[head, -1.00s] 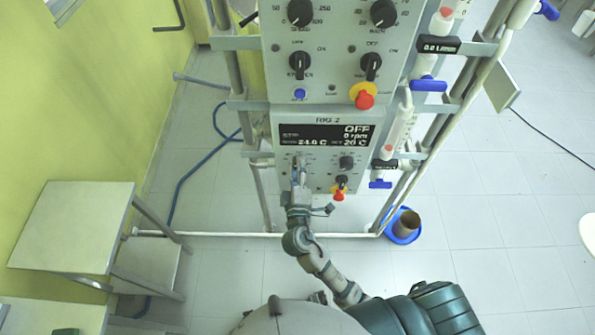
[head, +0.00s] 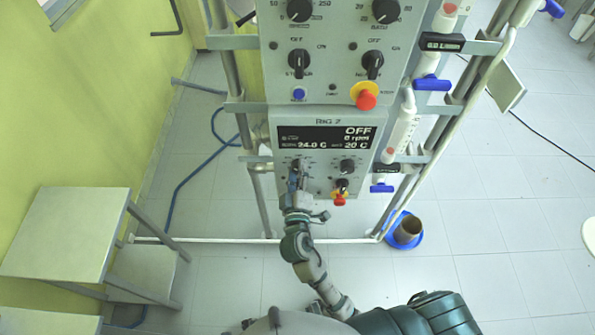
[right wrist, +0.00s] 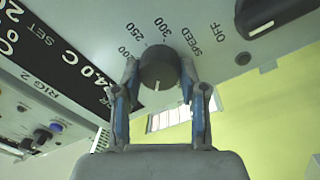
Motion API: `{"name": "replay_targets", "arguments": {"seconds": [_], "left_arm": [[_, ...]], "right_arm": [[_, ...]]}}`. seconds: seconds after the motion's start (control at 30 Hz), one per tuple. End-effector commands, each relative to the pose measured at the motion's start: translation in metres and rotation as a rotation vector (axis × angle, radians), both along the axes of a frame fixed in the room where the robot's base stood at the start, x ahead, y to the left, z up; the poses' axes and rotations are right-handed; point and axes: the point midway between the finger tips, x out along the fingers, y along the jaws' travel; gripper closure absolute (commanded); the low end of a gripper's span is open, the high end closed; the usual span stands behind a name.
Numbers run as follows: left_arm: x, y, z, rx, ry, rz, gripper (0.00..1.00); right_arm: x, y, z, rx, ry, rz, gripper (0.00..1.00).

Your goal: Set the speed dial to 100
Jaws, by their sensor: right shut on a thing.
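The speed dial (right wrist: 160,72) is a dark round knob on the grey RIG 2 panel (head: 283,135). The right wrist view shows it between the two fingers of my right gripper (right wrist: 162,80), which is shut on it from both sides. A white mark on the dial points toward the gripper palm. The labels 200, 250, 300 and SPEED are readable around it; the rest of the scale is hidden. In the head view my right gripper (head: 295,177) covers most of the dial. The display (head: 325,138) reads OFF, 0 rpm, 24.0 C and set 20 C. My left gripper is not in view.
Another dark knob (head: 347,166) sits right of the speed dial, with a red and yellow button (head: 339,198) below it. An upper panel (head: 335,75) has similar knobs. Metal posts and glassware with blue valves (head: 382,188) stand at the right.

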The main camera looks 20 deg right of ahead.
Motion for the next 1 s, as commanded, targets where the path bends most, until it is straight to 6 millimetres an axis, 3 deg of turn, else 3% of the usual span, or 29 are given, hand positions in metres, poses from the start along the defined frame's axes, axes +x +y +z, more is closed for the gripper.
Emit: {"name": "replay_targets", "arguments": {"seconds": [0.03,0.07,0.13,0.17,0.57,1.0], "left_arm": [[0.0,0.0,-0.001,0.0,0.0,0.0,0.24],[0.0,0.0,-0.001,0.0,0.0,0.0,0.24],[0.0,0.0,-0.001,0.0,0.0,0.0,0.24],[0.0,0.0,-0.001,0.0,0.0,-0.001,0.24],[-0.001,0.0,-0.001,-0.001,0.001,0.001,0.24],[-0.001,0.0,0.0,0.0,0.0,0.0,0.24]], "right_arm": [[0.0,0.001,-0.008,0.001,0.018,0.0,0.93],[0.0,0.001,-0.008,0.001,0.019,-0.001,0.53],[0.0,0.001,-0.008,0.0,0.018,-0.001,0.36],[0.0,0.001,-0.007,0.001,0.016,0.0,0.33],[-0.009,0.003,-0.004,-0.001,0.009,0.0,0.33],[-0.094,0.028,-0.011,-0.001,0.014,0.001,0.33]]}}
